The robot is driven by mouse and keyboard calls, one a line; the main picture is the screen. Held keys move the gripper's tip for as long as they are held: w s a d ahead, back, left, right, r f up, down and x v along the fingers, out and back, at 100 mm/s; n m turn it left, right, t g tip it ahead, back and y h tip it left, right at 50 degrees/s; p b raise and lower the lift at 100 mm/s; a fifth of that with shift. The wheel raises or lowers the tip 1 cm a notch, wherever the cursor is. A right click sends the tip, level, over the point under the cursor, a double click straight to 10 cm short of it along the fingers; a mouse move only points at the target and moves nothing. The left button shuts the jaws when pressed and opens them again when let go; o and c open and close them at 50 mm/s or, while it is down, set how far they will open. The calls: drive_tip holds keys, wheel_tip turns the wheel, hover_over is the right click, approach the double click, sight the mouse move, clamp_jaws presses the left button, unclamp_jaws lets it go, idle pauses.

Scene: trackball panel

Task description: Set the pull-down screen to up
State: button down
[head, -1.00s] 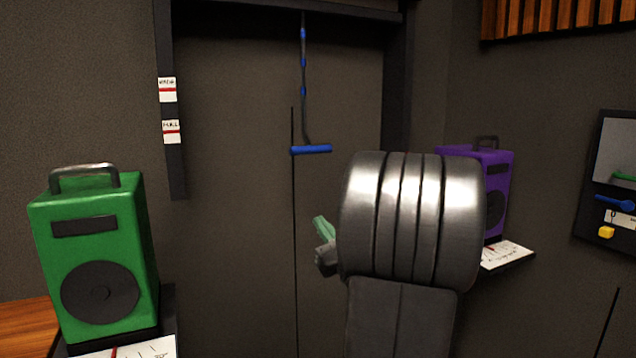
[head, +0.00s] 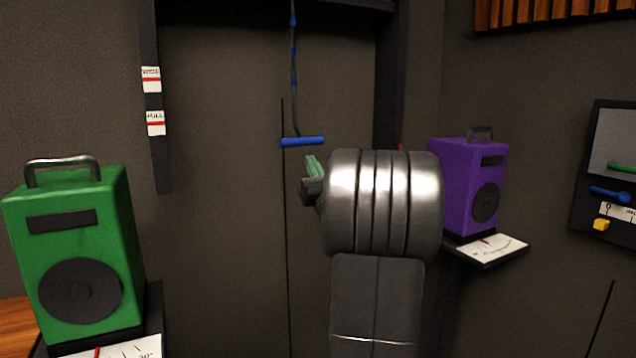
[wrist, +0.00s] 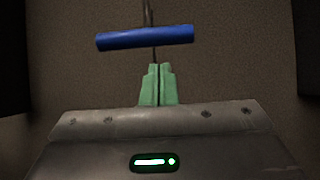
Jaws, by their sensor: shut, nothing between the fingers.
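The pull-down screen's blue handle bar (head: 302,141) hangs level on a dark cord (head: 294,75) with blue marks, in front of the dark wall. The cord runs up out of the top of the head view. My gripper (head: 311,165) has green fingertips and is just below the handle in the head view, partly hidden by my arm. In the wrist view the green fingers (wrist: 157,84) are shut together and empty. The blue handle (wrist: 145,38) lies ahead of the fingertips there, with a gap in the picture between them.
A green speaker (head: 80,255) stands at the left and a purple speaker (head: 465,185) on a shelf at the right. Two labels (head: 152,80) are on the left frame post. A wall panel (head: 590,215) with coloured controls is at the far right.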

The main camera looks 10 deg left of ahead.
drive_tip(key=shift+w+a+r, duration=0.1)
drive_tip(key=shift+r, duration=0.85)
drive_tip(key=shift+r+p, duration=1.25)
drive_tip(key=shift+r, duration=1.15)
drive_tip(key=b, duration=0.4)
approach(312, 138)
drive_tip(key=s+f, duration=0.2)
drive_tip(key=f, duration=0.2)
drive_tip(key=shift+s+d+f, duration=0.15)
drive_tip(key=shift+s+d, duration=0.25)
drive_tip(key=shift+w, duration=0.1)
